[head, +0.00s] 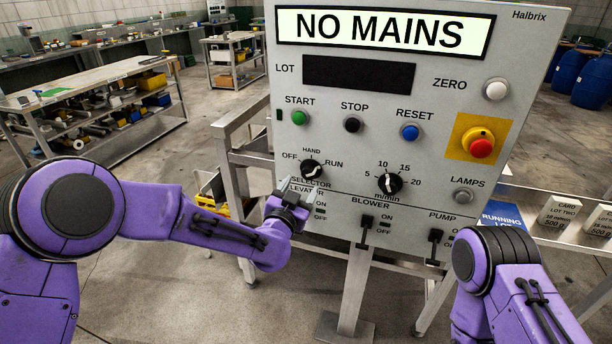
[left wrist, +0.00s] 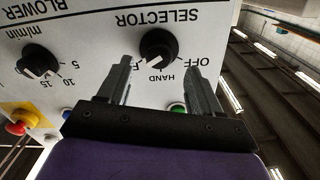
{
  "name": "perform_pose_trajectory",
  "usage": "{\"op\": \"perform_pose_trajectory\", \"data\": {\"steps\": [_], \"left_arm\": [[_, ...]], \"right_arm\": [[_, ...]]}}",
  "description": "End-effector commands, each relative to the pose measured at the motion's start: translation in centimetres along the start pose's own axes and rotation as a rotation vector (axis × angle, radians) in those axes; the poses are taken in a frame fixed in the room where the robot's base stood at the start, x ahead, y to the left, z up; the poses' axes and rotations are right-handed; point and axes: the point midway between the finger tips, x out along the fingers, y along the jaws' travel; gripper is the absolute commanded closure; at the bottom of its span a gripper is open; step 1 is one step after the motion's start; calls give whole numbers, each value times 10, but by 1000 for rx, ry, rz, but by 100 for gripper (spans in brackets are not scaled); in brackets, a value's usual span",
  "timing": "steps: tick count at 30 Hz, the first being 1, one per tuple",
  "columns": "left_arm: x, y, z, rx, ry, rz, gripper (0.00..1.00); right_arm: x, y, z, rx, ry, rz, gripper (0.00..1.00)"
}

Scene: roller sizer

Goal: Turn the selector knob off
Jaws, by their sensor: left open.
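The selector knob (head: 312,169) is a round black knob with a white pointer mark on the grey control panel (head: 345,130), between the labels OFF, HAND and RUN. Its mark appears to point toward the RUN side. It also shows in the left wrist view (left wrist: 158,45), where the picture is upside down. My left gripper (head: 297,189) is open and empty just below and in front of the knob; in the left wrist view its two fingers (left wrist: 160,66) stand apart with the knob between and beyond their tips. I cannot tell any contact. My right gripper is out of view.
The speed dial (head: 388,183) is to the right of the selector. The blower switch (head: 366,226) and pump switch (head: 434,240) sit lower. Start (head: 300,117), stop and reset buttons are above, with a red emergency button (head: 480,147) at right.

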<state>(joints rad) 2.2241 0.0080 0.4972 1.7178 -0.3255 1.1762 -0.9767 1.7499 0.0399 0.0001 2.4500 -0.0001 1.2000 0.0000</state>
Motion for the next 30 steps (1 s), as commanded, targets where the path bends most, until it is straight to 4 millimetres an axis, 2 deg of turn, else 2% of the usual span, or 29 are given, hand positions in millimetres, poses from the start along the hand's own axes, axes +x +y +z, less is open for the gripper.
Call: {"op": "perform_pose_trajectory", "data": {"steps": [3, 9, 19, 24, 30], "left_arm": [[26, -1, -1, -2, -2, -1, 36], [50, 0, 1, -2, -3, 1, 36], [55, 0, 2, -1, -3, 1, 36], [54, 0, 2, -2, -3, 1, 91], [54, 0, 2, -7, -4, 0, 92]], "right_arm": [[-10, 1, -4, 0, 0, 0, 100], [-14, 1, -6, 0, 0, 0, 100], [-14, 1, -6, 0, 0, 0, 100], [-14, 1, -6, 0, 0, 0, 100], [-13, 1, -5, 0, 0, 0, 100]]}}
